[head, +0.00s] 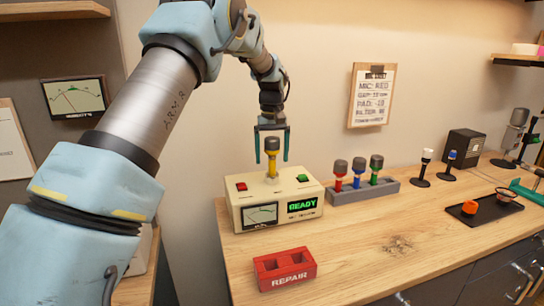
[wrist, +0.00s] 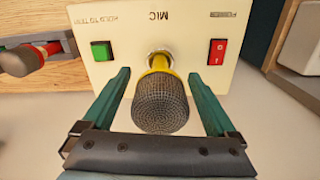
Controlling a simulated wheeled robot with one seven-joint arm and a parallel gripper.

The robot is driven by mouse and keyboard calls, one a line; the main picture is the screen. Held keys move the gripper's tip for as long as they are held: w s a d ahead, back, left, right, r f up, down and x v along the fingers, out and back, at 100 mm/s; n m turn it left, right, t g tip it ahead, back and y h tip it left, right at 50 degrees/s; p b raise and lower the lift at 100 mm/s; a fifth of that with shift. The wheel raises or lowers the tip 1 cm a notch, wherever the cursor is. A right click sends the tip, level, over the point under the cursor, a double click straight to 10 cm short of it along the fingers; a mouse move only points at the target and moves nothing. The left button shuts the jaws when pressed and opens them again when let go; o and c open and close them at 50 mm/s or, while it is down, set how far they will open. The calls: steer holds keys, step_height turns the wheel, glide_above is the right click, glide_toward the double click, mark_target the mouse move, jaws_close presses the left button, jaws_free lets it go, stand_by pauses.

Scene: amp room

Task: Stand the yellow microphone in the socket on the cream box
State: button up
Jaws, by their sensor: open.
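The yellow microphone (head: 272,155) stands upright in the socket on top of the cream box (head: 240,213), grey mesh head up. In the wrist view the microphone (wrist: 160,104) shows its mesh head close to the camera, with its yellow body running down to the socket ring marked MIC on the box top (wrist: 125,64). The socket is mostly hidden by the microphone. My gripper (head: 272,143) is open above the box, with one teal finger on each side of the microphone. In the wrist view my gripper (wrist: 165,100) shows gaps between both fingers and the microphone.
The box has a green button (head: 303,178), a red switch (head: 241,187) and a lit READY display (head: 302,205). A grey rack (head: 380,190) with red, blue and green microphones stands to the right. A red REPAIR holder (head: 285,268) sits in front.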

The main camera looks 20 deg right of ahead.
step_height(320, 180, up, 10)
steer(key=b, duration=0.2)
steer(key=shift+r+b, duration=0.25)
steer(key=shift+b, duration=0.1)
